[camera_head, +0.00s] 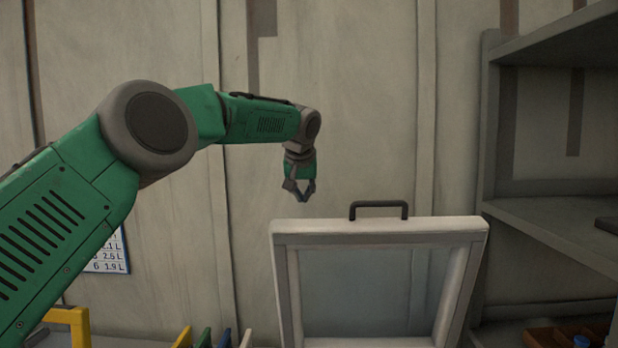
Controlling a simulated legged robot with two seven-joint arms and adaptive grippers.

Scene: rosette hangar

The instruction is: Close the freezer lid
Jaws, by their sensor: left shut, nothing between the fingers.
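The freezer lid (378,232) stands raised in the lower middle of the head view, its framed inner side facing me. A dark handle (378,204) sits on its top edge. The freezer body below is out of frame. My left arm reaches in from the left, and my left gripper (300,194) points down, shut and empty. In the picture it is above the lid's upper left corner and left of the handle, apart from both. My right gripper is not in view.
A yellow frame (72,322) and several coloured upright pieces line the lower left. A chart (108,255) hangs on the wall, partly behind my arm.

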